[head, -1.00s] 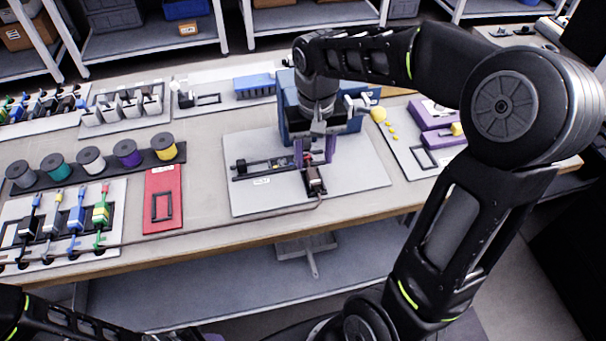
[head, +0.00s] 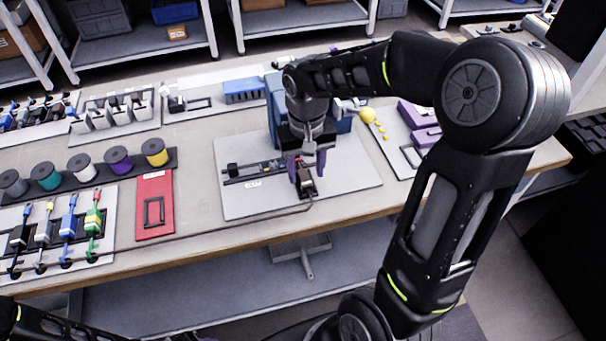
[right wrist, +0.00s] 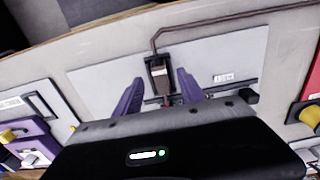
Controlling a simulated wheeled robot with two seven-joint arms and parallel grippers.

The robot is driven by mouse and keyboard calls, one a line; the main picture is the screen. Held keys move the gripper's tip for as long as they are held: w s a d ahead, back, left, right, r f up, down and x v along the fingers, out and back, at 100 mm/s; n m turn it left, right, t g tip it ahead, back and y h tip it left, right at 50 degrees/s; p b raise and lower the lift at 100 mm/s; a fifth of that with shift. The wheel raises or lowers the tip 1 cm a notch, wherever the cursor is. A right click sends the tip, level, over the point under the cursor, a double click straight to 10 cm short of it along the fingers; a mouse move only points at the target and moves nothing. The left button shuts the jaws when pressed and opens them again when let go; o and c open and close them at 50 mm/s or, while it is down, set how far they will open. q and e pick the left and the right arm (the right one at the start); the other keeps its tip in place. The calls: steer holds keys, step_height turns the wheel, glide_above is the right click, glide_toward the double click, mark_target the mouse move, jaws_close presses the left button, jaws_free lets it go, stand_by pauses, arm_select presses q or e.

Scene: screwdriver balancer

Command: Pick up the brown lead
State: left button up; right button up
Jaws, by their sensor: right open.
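The brown lead (head: 259,219) runs along the front of the table and bends up to a dark brown plug (head: 306,184) on the grey board (head: 348,190). My right gripper (head: 306,166) is open, with its purple fingers pointing down over the board on either side of the plug. In the right wrist view the plug (right wrist: 158,75) lies between the two open fingers (right wrist: 158,92), with a gap on each side. Its near end is partly hidden by the gripper body. My left forearm shows at the lower left, but its gripper is out of view.
A black rail (head: 245,172) lies left of the plug. A blue block (head: 342,140) stands behind the gripper. A red plate (head: 154,208) and a row of coloured spools (head: 118,160) are to the left. Purple holders (head: 425,137) and yellow balls (head: 367,115) are to the right.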

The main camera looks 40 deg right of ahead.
mark_target(306, 182)
step_height(306, 182, down, 4)
steer(key=shift+d+r, duration=0.1)
steer(key=shift+r, duration=0.1)
steer(key=shift+c, duration=0.4)
jaws_close()
stand_by(0.4)
